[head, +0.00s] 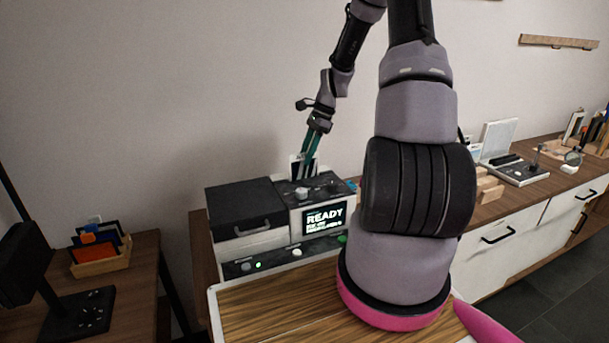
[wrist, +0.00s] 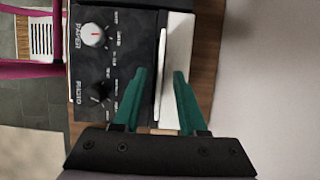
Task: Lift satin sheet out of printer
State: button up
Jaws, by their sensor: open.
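The printer (head: 248,210) is a grey and black box with a lit screen reading READY. The satin sheet looks like the pale upright piece (wrist: 178,50) at the edge of the printer's dark control panel (wrist: 115,60) in the wrist view. In the head view a small white piece (head: 294,168) stands at the printer's back, partly behind the fingers. My gripper (head: 305,161) is above the back of the printer, with green fingers pointing down. In the wrist view my gripper (wrist: 159,72) is open, its right finger overlapping the pale piece. I cannot tell whether they touch.
A wooden surface (head: 270,305) lies in front of the printer. A side table at left holds a tray (head: 100,262) of cards and a black stand (head: 72,315). A wall (head: 150,100) is close behind. A long counter (head: 525,190) with several items runs right.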

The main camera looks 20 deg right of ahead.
aim_at(301, 166)
jog(key=x, duration=0.4)
jog(key=shift+a+f, duration=0.3)
grip_shut()
jog(key=shift+r, duration=0.15)
